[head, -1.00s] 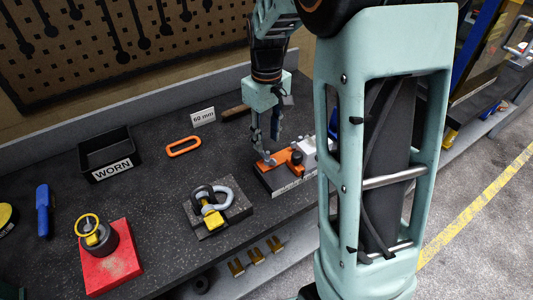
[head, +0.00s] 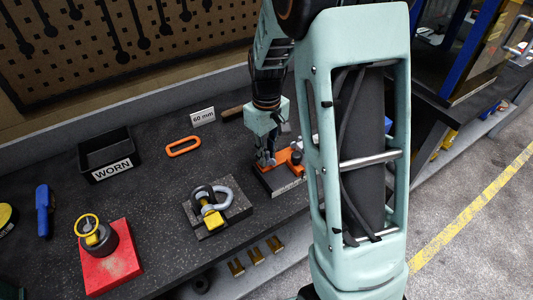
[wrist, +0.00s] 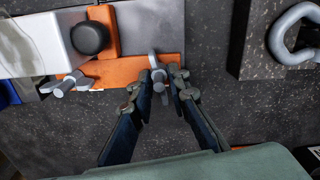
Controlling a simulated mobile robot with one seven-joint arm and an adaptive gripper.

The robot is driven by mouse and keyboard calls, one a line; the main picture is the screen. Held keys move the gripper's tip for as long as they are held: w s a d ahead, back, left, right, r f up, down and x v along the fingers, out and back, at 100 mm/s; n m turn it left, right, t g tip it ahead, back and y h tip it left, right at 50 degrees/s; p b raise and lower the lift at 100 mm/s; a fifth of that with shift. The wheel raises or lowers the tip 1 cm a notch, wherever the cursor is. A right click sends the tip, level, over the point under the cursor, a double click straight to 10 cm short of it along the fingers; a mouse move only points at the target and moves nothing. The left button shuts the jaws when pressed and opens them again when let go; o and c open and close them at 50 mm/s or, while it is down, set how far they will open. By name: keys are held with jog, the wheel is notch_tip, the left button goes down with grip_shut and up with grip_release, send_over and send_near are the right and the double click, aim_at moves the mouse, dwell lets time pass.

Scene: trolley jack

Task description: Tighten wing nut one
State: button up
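A grey wing nut (wrist: 158,74) stands on the orange clamp bar (wrist: 115,72) in the wrist view. A second grey wing nut (wrist: 68,84) sits further left along the orange part; neither shows a label I can read. My gripper (wrist: 161,84) is open, its two dark fingers on either side of the nearer wing nut, with narrow gaps visible. Whether a fingertip touches it I cannot tell. In the head view my gripper (head: 266,161) is down at the left end of the orange fixture and hides that wing nut.
Beside the clamp are a pale block (wrist: 30,47) and a black knob (wrist: 89,38). A shackle (head: 214,198) on a dark plate lies left of the fixture. A WORN bin (head: 106,155), orange ring (head: 184,146) and red block (head: 108,262) stand further left.

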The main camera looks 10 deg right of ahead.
grip_shut()
jog(key=shift+m, duration=1.2)
jog(key=o, duration=0.7)
grip_release()
notch_tip(320, 180, up, 12)
jog(key=shift+r, duration=0.1)
